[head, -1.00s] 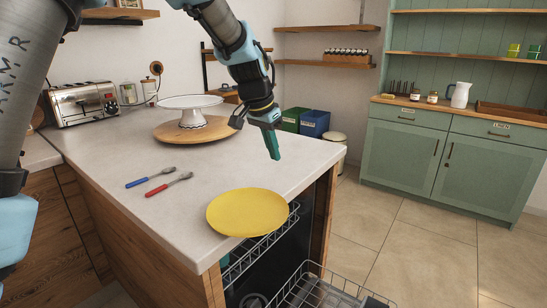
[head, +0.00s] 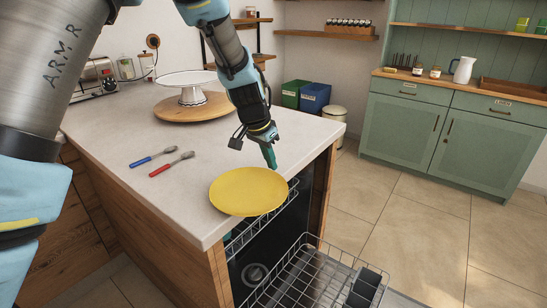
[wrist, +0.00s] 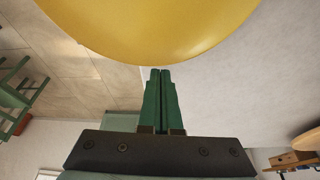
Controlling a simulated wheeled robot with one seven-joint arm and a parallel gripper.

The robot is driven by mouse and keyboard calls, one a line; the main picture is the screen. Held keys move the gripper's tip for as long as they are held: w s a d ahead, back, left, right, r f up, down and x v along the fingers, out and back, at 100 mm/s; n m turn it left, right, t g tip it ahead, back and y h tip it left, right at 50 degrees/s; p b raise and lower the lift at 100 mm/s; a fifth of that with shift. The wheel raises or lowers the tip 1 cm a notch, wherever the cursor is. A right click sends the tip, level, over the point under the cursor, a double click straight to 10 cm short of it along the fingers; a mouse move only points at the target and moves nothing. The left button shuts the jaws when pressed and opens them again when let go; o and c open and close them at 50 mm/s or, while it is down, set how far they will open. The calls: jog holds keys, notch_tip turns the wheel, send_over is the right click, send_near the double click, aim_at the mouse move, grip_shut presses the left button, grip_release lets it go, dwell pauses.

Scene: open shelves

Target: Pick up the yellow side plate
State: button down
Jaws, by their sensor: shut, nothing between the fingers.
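The yellow side plate (head: 248,191) lies flat on the pale counter near its right front corner, its edge close to or over the counter's edge above the open dishwasher. It also fills the top of the wrist view (wrist: 150,22). My gripper (head: 271,165) hangs just behind the plate's far rim, pointing down. In the wrist view its green fingers (wrist: 161,74) are together with nothing between them, and their tips lie just short of the plate's rim. I cannot tell whether they touch it.
A blue-handled utensil (head: 153,157) and a red-handled one (head: 171,164) lie left of the plate. A white cake stand (head: 190,79) on a round wooden board (head: 181,107) stands behind. An open dishwasher rack (head: 305,278) juts out below the counter.

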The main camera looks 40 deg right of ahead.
aim_at(252, 183)
jog(key=a+b, duration=0.1)
jog(key=a, duration=0.2)
jog(key=a+b, duration=0.2)
jog(key=s+a+b, duration=0.1)
jog(key=a+b, duration=0.1)
jog(key=a, duration=0.1)
jog(key=shift+a, duration=0.3)
jog(key=shift+s, duration=0.1)
jog(key=shift+d, duration=0.1)
